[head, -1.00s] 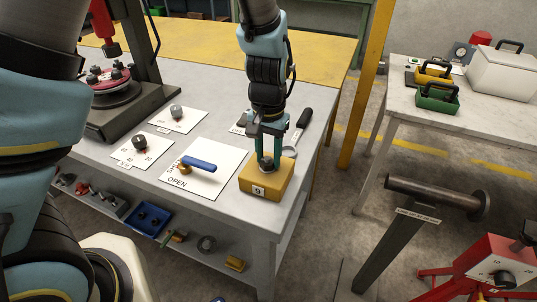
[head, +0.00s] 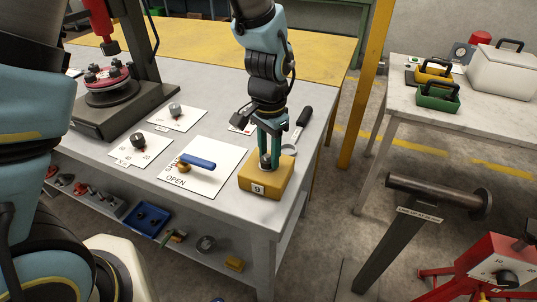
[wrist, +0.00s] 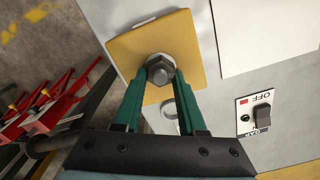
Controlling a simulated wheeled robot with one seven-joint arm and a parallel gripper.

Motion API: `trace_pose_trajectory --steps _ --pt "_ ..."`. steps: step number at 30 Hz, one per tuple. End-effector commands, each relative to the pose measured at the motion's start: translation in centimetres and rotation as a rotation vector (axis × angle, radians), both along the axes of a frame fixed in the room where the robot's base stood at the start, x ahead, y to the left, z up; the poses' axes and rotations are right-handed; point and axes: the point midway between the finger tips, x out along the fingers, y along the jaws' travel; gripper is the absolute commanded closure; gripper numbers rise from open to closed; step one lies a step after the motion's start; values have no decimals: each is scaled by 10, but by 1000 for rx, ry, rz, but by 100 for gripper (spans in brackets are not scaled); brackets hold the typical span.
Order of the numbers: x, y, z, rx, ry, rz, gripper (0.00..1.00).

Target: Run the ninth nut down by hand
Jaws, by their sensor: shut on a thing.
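The ninth nut (wrist: 161,66) is a grey hex nut on a stud, on top of a yellow block (head: 262,183) marked 9. The block stands near the front right corner of the grey workbench. My gripper (head: 266,163) points straight down over the block. In the wrist view its green fingers (wrist: 161,76) are shut on the nut, one on each side. The stud's end shows in the middle of the nut. How far the nut sits above the block is hard to tell.
Beside the block lie a white OPEN card with a blue-handled valve (head: 197,161) and a black-handled wrench (head: 302,122). An OFF switch plate (wrist: 259,114) is close by.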

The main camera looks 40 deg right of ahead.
Motion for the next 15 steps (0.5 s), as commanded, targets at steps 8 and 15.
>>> trace_pose_trajectory --steps 8,15 --pt "0 -1 1 -2 -1 -14 100" --pt "0 0 0 -1 -1 -13 35"
